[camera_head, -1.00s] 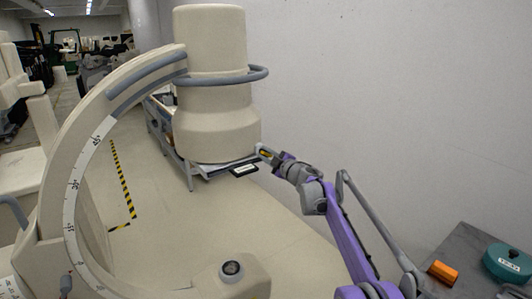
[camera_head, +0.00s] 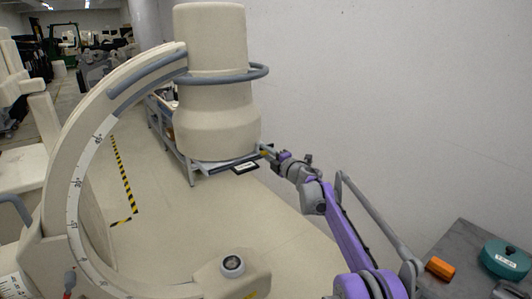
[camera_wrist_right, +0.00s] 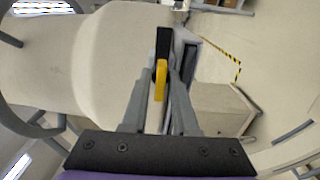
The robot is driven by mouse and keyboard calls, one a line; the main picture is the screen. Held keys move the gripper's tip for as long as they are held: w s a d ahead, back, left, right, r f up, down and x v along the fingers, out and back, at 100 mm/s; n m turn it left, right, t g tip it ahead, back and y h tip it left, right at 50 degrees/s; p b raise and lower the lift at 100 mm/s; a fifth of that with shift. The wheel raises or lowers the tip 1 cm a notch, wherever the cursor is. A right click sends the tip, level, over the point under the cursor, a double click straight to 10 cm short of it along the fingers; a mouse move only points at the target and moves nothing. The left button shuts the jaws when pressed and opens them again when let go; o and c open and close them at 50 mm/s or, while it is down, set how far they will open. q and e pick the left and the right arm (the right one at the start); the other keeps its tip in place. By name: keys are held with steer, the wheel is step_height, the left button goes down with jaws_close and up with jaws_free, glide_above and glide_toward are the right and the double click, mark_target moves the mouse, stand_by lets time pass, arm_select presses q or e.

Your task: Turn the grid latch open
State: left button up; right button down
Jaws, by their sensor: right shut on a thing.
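The grid latch is a small yellow lever (camera_wrist_right: 161,78), seen in the right wrist view between my fingertips. It lies beside a dark edge (camera_wrist_right: 164,42) of the grid at the cream detector housing. In the head view the flat grid tray (camera_head: 216,168) sticks out under the cream cylinder (camera_head: 212,100), with a black labelled handle (camera_head: 246,168) at its front. My right gripper (camera_head: 266,151) is at the tray's right side, shut on the latch; it also shows in the right wrist view (camera_wrist_right: 164,86). The fingers partly hide the latch. My left gripper is out of view.
The curved C-arm (camera_head: 85,160) with angle marks fills the left. A grey rail (camera_head: 258,73) rings the cylinder above my gripper. A white wall stands close behind my right arm. A dark table (camera_head: 460,265) at lower right holds an orange block (camera_head: 440,268) and a teal round case (camera_head: 506,259).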

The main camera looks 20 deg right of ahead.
stand_by(0.3)
steer(key=c, duration=0.9)
jaws_free()
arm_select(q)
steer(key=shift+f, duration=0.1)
arm_select(e)
steer(key=shift+s+d+f, duration=0.1)
steer(key=shift+s+d, duration=0.05)
steer(key=shift+s, duration=0.15)
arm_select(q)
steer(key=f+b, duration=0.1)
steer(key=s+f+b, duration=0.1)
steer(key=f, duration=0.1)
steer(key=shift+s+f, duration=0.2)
arm_select(e)
steer(key=v, duration=1)
steer(key=shift+s+r, duration=0.1)
steer(key=shift+r, duration=0.15)
